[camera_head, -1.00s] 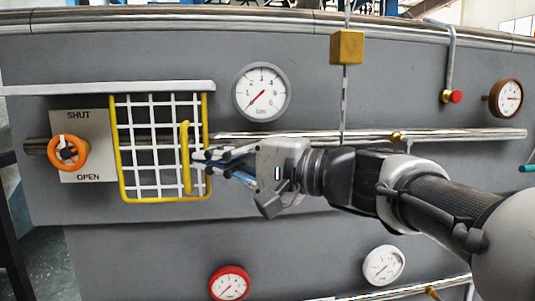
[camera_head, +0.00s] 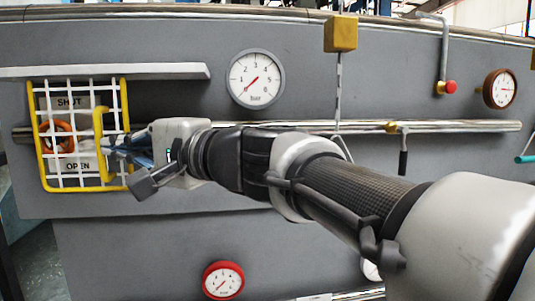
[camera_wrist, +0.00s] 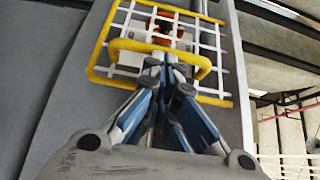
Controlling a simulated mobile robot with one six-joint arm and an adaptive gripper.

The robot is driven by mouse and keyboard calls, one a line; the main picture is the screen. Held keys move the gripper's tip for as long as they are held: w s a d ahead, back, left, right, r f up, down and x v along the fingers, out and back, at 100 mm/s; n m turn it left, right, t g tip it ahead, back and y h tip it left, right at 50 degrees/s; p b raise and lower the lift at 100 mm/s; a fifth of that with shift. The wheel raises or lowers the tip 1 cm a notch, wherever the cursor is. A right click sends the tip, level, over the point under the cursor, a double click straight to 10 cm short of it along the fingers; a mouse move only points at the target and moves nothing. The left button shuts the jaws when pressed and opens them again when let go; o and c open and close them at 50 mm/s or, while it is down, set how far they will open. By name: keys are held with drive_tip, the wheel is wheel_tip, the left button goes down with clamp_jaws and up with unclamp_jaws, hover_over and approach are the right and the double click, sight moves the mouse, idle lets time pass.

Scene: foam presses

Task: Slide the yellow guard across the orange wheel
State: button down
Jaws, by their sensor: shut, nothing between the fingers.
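The yellow guard (camera_head: 85,189) is a yellow frame with a white grid, hanging below a pale rail at the left of the panel. It now stands in front of the orange wheel (camera_head: 58,137), which shows through the grid. In the wrist view the guard (camera_wrist: 221,102) and the orange wheel (camera_wrist: 163,25) behind it also show. My gripper (camera_head: 112,150) is shut and empty, its fingertips at the right side of the guard beside its yellow handle (camera_head: 100,130). In the wrist view the fingertips (camera_wrist: 163,68) are close to the handle; whether they touch it I cannot tell.
The pale rail (camera_head: 150,72) runs above the guard. A horizontal pipe (camera_head: 460,126) crosses the panel behind my arm. A large white gauge (camera_head: 255,79), a red gauge (camera_head: 223,281), a yellow block (camera_head: 341,34) and a red knob (camera_head: 450,87) lie to the right.

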sight(86, 146)
drive_tip(key=a, duration=0.3)
drive_tip(key=s+a, duration=0.1)
drive_tip(key=a, duration=0.1)
drive_tip(key=shift+s+a+b, duration=0.15)
drive_tip(key=shift+a+b, duration=0.2)
drive_tip(key=shift+a, duration=0.05)
